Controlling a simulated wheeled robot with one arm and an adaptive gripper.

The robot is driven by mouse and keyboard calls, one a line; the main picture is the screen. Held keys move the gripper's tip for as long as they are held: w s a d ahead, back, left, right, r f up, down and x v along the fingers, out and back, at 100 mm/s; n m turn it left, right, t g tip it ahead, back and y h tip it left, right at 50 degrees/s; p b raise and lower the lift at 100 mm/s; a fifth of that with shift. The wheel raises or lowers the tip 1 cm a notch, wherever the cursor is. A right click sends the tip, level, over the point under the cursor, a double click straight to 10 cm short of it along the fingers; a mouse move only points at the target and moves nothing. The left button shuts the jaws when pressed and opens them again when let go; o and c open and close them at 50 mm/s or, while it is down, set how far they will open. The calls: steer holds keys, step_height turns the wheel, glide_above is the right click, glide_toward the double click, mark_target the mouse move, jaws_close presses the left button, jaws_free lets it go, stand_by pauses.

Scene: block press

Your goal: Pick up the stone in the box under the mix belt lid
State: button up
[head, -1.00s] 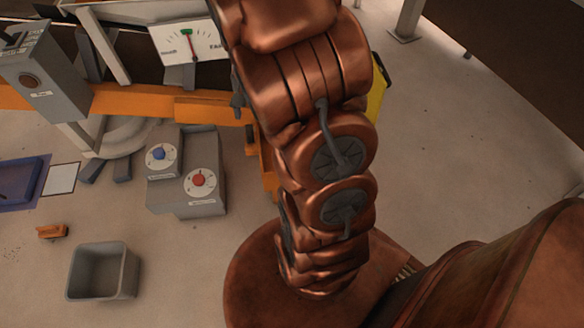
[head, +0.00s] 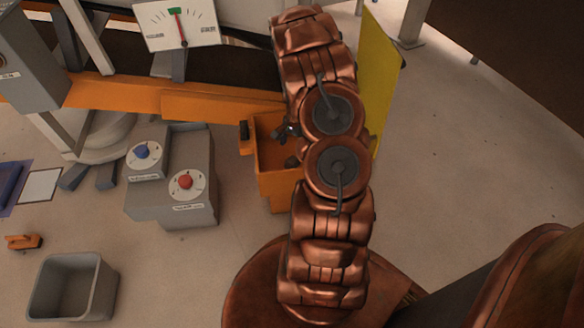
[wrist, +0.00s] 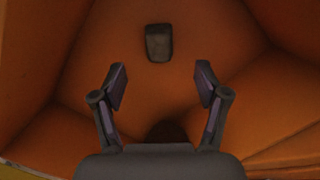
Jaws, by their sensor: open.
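The orange box (head: 268,180) stands below the orange rail, partly hidden behind my arm. A raised yellow panel (head: 379,70), possibly the lid, stands to its right. In the wrist view, a small dark grey block (wrist: 158,43), which looks like the stone, lies on the box's orange inside (wrist: 215,30). My gripper (wrist: 161,86) is open and empty, its fingers apart, with the block beyond the fingertips. A dark brown round shape (wrist: 167,131) shows near the gripper's base; I cannot tell what it is. In the head view my gripper (head: 286,131) is small at the box.
A grey control box (head: 172,190) with a blue and a red knob stands left of the orange box. A gauge (head: 177,24) is above. An empty grey bin (head: 72,285) and a small orange piece (head: 24,242) lie on the floor at left. The floor at right is clear.

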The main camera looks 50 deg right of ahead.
mark_target(292, 159)
steer(key=shift+s+a+f+b, duration=0.15)
steer(key=shift+f+b, duration=0.55)
steer(key=shift+f, duration=1.35)
steer(key=shift+w+a+f+b, duration=0.15)
steer(key=shift+f+b, duration=0.55)
steer(key=shift+f, duration=1.35)
steer(key=shift+s, duration=0.1)
steer(key=shift+c, duration=0.3)
steer(key=c, duration=1.3)
steer(key=shift+r, duration=0.1)
